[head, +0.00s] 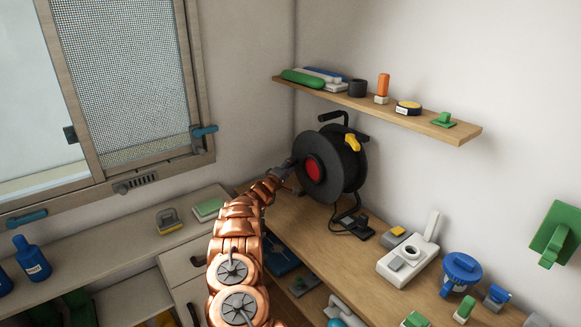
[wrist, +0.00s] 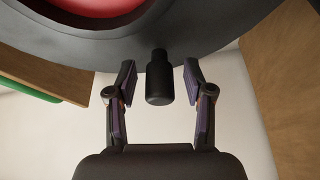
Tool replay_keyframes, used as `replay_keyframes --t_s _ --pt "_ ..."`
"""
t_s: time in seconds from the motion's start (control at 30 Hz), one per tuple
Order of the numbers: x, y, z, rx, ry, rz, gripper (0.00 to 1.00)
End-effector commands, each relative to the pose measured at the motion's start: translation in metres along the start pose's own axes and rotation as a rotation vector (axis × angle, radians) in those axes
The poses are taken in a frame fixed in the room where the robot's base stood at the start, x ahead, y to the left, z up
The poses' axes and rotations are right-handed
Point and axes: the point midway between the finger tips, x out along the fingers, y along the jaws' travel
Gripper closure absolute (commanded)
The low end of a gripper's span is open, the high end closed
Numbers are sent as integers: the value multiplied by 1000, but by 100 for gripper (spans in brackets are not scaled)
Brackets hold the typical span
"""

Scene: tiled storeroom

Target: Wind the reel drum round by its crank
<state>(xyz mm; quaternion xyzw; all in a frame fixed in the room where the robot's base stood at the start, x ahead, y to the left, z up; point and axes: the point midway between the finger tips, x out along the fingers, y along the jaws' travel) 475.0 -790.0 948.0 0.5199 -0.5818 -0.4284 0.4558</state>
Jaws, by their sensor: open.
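The black cable reel (head: 345,165) with a red hub (head: 313,168) stands on the wooden bench against the back corner. In the wrist view the reel's dark drum face (wrist: 215,25) fills the top, with part of the red hub (wrist: 95,5) at upper left. The crank (wrist: 159,78) is a short black knob sticking out from the drum face. My gripper (wrist: 160,80) is open, with one finger on each side of the crank knob and a visible gap on both sides. In the head view my gripper (head: 287,172) is at the drum's left side, and the crank is hidden or too small to tell.
A wooden shelf (head: 430,124) with small items hangs above the reel. The bench (head: 335,255) holds a black plug and cable (head: 355,226), a white device (head: 405,262) and a blue container (head: 461,272). A lower counter (head: 110,255) runs under the window at left.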

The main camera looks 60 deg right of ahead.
Motion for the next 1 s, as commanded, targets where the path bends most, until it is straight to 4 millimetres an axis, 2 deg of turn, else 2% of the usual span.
replay_keyframes --t_s 0.37,1.0 --pt "-20 1 0 1 -3 0 48" --pt "-86 0 -1 1 1 -3 48"
